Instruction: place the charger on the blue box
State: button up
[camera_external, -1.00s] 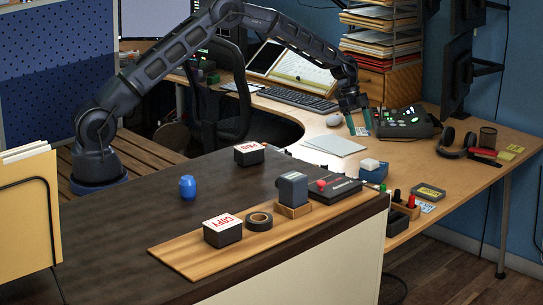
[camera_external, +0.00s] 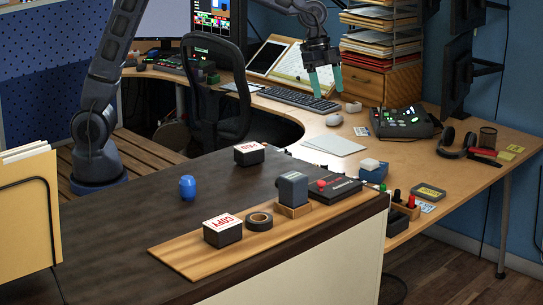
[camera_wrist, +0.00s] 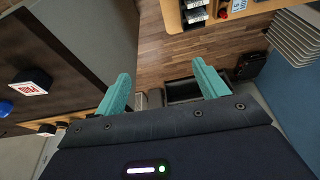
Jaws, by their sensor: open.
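A small blue box (camera_external: 373,175) stands on the wooden desk, just behind the dark counter. A small white block (camera_external: 370,164) rests on top of it; it looks like the charger, but it is too small to be sure. My gripper (camera_external: 327,92) is open and empty above the desk near the keyboard, up and left of the blue box and apart from it. In the wrist view my gripper (camera_wrist: 160,86) shows two teal fingers spread wide with nothing between them. I cannot make out the blue box in that view.
The keyboard (camera_external: 297,99), a mouse (camera_external: 334,120), white paper (camera_external: 334,145) and a black console (camera_external: 404,122) lie on the desk. A paper rack (camera_external: 382,40) stands behind. A grey stamp-like block (camera_external: 292,187) and a pen holder (camera_external: 405,208) are near the blue box.

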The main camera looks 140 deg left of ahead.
jog(key=s+d+r, duration=0.3)
jog(key=d, duration=0.7)
jog(key=s+d+r, duration=0.3)
jog(key=d, duration=0.7)
jog(key=s+d+r, duration=0.3)
jog(key=d, duration=0.7)
jog(key=s+d+f, duration=0.2)
jog(key=s+d, duration=0.6)
jog(key=s, duration=0.2)
jog(key=s+d+f+t, duration=0.1)
jog(key=s+d+f, duration=0.2)
jog(key=s+d, duration=0.5)
jog(key=s, duration=0.2)
jog(key=shift+s+d, duration=0.3)
jog(key=shift+d, duration=0.1)
